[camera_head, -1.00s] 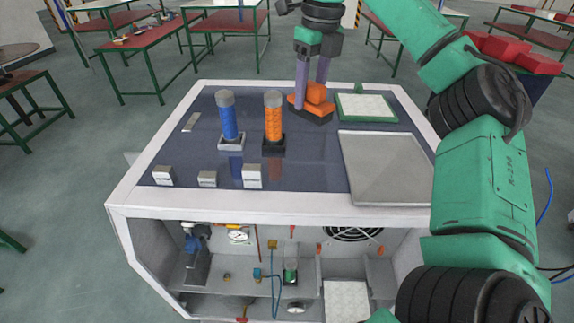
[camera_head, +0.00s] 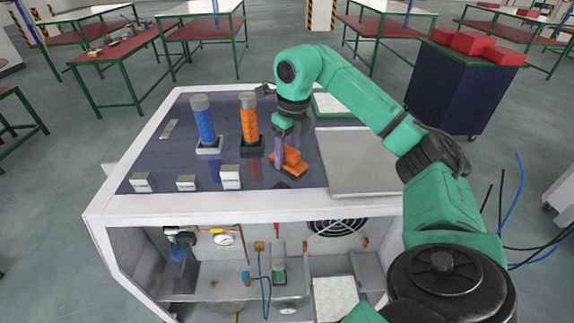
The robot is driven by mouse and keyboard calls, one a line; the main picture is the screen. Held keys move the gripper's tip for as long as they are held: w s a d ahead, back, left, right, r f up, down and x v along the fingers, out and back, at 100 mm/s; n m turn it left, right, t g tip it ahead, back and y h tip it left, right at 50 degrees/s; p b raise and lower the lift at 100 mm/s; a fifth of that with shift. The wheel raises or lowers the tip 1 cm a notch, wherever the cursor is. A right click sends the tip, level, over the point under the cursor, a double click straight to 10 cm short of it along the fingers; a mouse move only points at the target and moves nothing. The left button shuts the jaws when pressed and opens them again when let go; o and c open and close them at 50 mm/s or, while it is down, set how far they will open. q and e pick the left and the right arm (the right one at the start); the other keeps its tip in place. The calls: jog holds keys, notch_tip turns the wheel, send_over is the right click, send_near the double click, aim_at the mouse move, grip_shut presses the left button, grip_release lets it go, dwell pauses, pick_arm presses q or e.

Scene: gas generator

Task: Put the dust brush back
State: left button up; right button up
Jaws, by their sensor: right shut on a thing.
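The dust brush (camera_head: 288,166) is a small orange block-shaped tool over the dark top of the white machine, right of the orange cylinder. My right gripper (camera_head: 290,150) is shut on it from above, with one purple finger on each side of its upper part. A dark patch, shadow or reflection, shows on the top just below the brush, which looks slightly raised; contact is hard to tell. The gripper hides part of the brush. My left gripper is out of view.
A blue cylinder (camera_head: 204,120) and an orange cylinder (camera_head: 249,118) stand on the machine top (camera_head: 150,158). Several small grey blocks line its front edge. A grey plate (camera_head: 358,165) lies to the right, and a green-framed white tray (camera_head: 340,105) lies behind.

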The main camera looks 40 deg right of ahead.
aim_at(286, 164)
notch_tip(286, 164, down, 3)
jog(key=shift+p, duration=0.35)
jog(key=shift+w+f, duration=0.15)
jog(key=shift+f, duration=0.15)
jog(key=shift+w+f, duration=0.1)
jog(key=shift+w, duration=0.05)
jog(key=o, duration=1.3)
jog(key=shift+s, duration=0.2)
jog(key=shift+w, duration=0.1)
